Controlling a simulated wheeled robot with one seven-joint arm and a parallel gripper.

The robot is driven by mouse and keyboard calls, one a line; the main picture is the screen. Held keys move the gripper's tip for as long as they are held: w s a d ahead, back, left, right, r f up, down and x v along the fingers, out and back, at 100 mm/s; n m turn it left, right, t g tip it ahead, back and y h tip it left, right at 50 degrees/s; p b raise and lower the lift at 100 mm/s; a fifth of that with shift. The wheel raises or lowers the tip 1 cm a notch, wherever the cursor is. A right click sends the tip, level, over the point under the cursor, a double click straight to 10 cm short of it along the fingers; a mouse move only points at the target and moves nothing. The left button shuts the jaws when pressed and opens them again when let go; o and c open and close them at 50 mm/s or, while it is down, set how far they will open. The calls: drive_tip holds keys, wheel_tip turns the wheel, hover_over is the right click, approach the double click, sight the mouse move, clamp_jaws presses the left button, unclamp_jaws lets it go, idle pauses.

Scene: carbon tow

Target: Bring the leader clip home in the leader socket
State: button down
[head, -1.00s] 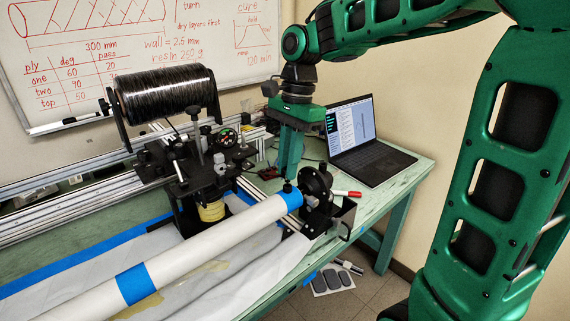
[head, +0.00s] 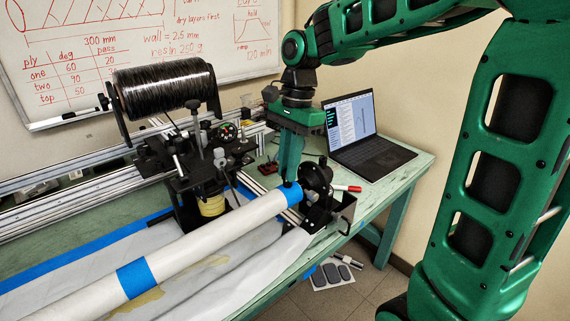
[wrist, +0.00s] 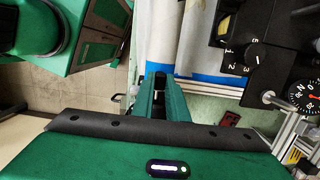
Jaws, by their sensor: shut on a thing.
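In the head view the fingertips reach the top of the blue band. I cannot tell whether the clip touches it or sits in anything. The leader socket cannot be made out; the fingers may cover it.
A black chuck (head: 317,174) stands just right of my gripper. The black carriage (head: 190,165) with a spool of black tow (head: 163,90) is on the left.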

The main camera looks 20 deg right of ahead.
drive_tip(key=c, duration=1.7)
unclamp_jaws()
drive_tip(key=shift+o, duration=0.2)
wheel_tip(320, 180, up, 10)
drive_tip(key=d, duration=0.1)
drive_tip(key=shift+w+d+r, duration=0.2)
drive_tip(key=shift+w+d, duration=0.15)
drive_tip(key=shift+w, duration=0.05)
drive_tip(key=s+d+f+n, duration=0.2)
drive_tip(key=s+d+f, duration=0.3)
drive_tip(key=s, duration=0.3)
drive_tip(key=s+d+f+n+h, duration=0.1)
drive_tip(key=s+d+f+n, duration=0.2)
drive_tip(key=s+d+f, duration=0.2)
drive_tip(key=s+d+f+n, duration=0.3)
drive_tip(key=s+d+f, duration=0.2)
drive_tip(key=s, duration=0.6)
drive_tip(key=shift+f+t, duration=0.3)
drive_tip(key=shift+f, duration=0.55)
